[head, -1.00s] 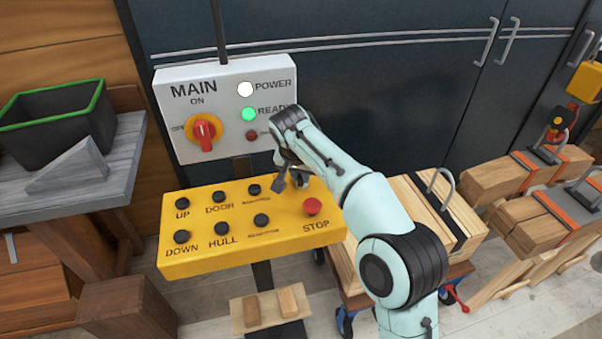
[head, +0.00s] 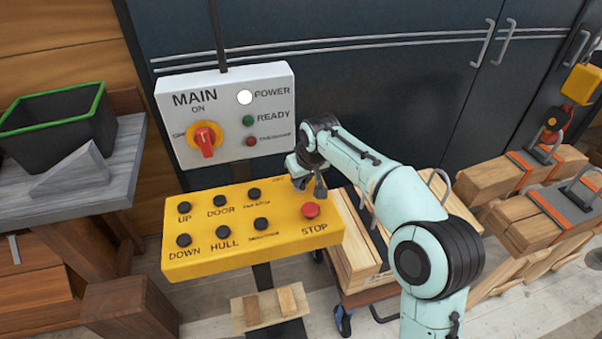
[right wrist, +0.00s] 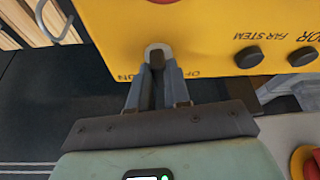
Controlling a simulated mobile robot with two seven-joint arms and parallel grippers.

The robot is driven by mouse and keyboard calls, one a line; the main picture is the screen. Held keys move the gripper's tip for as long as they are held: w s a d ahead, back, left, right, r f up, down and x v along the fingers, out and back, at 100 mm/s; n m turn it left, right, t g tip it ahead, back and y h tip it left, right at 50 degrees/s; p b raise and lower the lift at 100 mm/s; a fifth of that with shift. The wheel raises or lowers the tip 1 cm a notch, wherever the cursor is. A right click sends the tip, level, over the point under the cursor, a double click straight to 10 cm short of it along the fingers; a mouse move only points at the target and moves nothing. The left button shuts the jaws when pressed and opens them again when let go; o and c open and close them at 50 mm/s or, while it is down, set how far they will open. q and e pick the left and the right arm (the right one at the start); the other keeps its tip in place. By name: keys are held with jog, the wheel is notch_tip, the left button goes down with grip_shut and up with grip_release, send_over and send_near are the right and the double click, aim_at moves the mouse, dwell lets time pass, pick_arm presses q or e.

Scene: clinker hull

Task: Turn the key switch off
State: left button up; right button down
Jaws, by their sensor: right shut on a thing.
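The key switch (right wrist: 157,57) shows in the right wrist view as a dark key in a round grey collar on the yellow control panel (right wrist: 210,25). Partly covered ON and OFF lettering stands on either side of it. My right gripper (right wrist: 157,75) is shut on the key, its two fingers close on both sides. In the head view my right gripper (head: 312,186) is at the upper right corner of the yellow panel (head: 200,262), and it hides the key there. The key's exact angle is hard to tell. My left gripper is not in view.
A red STOP button (head: 311,210) sits just below my gripper, with several black buttons to the left. Behind stands the white MAIN box (head: 225,75) with a red rotary knob (head: 206,138); its POWER lamp is lit and READY lamp (head: 248,121) is dark. Timber is stacked on the right.

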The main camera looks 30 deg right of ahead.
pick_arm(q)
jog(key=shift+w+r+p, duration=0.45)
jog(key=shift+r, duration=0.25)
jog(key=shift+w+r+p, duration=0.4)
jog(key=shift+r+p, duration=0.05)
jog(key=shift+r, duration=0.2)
pick_arm(e)
jog(key=shift+d+f+n+y, duration=0.15)
jog(key=shift+n+y, duration=0.55)
jog(key=shift+n, duration=1.3)
jog(key=shift+s, duration=0.1)
jog(key=c, duration=1.1)
grip_release()
